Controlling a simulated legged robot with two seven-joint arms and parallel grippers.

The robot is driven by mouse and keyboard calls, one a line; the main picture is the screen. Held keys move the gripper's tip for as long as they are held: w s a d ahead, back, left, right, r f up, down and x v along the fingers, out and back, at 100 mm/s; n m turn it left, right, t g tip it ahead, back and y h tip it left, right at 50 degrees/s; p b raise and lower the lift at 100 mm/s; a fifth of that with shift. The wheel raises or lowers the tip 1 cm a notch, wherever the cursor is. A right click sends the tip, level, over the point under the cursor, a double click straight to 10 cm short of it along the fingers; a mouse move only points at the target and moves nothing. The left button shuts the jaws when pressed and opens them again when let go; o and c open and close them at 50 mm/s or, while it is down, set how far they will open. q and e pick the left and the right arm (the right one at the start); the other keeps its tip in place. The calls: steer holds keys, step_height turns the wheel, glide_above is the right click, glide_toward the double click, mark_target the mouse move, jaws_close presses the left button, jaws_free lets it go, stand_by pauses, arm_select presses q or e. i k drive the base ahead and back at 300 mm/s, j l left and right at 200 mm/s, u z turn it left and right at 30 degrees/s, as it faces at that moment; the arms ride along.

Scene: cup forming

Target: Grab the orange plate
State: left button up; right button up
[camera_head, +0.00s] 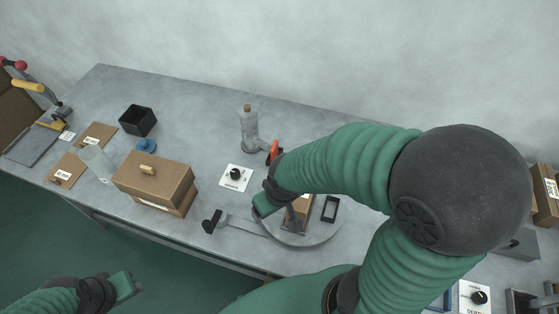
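A small orange upright piece (273,150) shows beside the grey bottle-like fixture (249,128), just behind my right gripper's wrist. I cannot tell whether it is the orange plate; no other orange plate shows. My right gripper (275,212) reaches in from the right and points down over the round grey disc (322,232), in front of the orange piece. Its fingers are partly hidden and their opening is unclear. My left gripper (125,287) is low at the bottom left, off the table's front edge, away from the orange piece. Its opening is unclear.
A brown box (300,212) stands on the disc by my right gripper. A larger cardboard box with a yellow handle (160,180), a black open box (137,120), a clear cup (97,162) and a dial plate (236,179) stand leftward.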

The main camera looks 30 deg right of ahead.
mark_target(275, 152)
steer(key=i+j+z, duration=0.2)
steer(key=i, duration=0.2)
steer(key=i+j+z, duration=0.2)
steer(key=i+j, duration=0.2)
